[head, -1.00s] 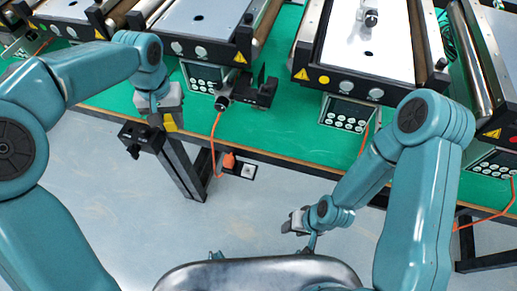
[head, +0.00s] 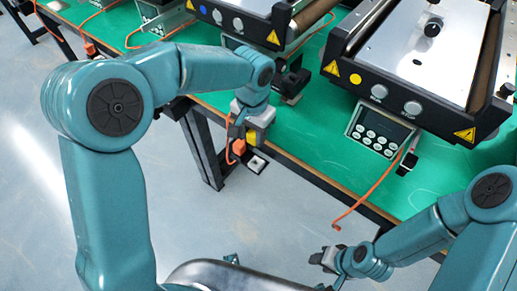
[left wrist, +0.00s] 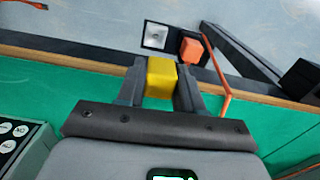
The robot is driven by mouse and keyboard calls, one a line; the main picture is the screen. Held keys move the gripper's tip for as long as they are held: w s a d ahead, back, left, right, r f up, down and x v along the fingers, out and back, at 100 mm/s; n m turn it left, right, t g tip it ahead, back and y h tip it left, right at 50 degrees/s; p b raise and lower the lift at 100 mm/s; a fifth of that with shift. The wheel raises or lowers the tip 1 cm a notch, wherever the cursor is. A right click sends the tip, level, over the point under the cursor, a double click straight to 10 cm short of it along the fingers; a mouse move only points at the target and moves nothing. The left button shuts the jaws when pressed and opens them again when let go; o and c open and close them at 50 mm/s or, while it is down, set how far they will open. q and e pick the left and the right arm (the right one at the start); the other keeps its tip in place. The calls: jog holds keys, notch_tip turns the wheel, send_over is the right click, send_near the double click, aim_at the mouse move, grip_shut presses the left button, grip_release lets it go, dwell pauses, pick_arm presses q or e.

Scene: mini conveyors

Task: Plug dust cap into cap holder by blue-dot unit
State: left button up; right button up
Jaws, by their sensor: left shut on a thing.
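My left gripper (head: 247,136) is shut on a small yellow block, the dust cap (left wrist: 161,78), which sits between its two dark fingers in the left wrist view. In the head view the gripper hangs near the table's front edge, and only part of the cap (head: 251,138) shows. The blue-dot unit (head: 235,25) is the conveyor behind it, partly cut off and partly behind my left arm. A black block (head: 292,86) stands on the green table by this unit; I cannot tell if it is the cap holder. My right gripper (head: 328,259) is low at the front, its jaws unclear.
Below the table edge, an orange plug (head: 238,148) is beside a black plate with a white square (head: 256,164), also in the left wrist view (left wrist: 155,36). The yellow-dot unit (head: 385,95) stands right. An orange cable (head: 370,197) hangs over the edge. Green table surface (head: 310,130) is free between units.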

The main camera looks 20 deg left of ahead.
pick_arm(q)
jog(key=shift+s+d+f+m, duration=0.15)
jog(key=shift+d+f+m, duration=0.2)
jog(key=shift+f, duration=0.4)
jog(key=shift+s+d+r, duration=0.15)
jog(key=shift+s+r, duration=0.05)
jog(key=shift+w+f, duration=0.1)
jog(key=shift+w, duration=0.05)
pick_arm(e)
jog(key=shift+s+d+f, duration=0.15)
jog(key=shift+d+f, duration=0.2)
jog(key=shift+d, duration=0.15)
pick_arm(q)
jog(key=shift+f, duration=0.1)
notch_tip(320, 180, down, 5)
jog(key=b, duration=0.4)
jog(key=shift+f, duration=0.3)
pick_arm(e)
notch_tip(320, 180, down, 4)
jog(key=shift+a+f, duration=0.15)
jog(key=shift+f, duration=0.05)
jog(key=shift+r, duration=0.2)
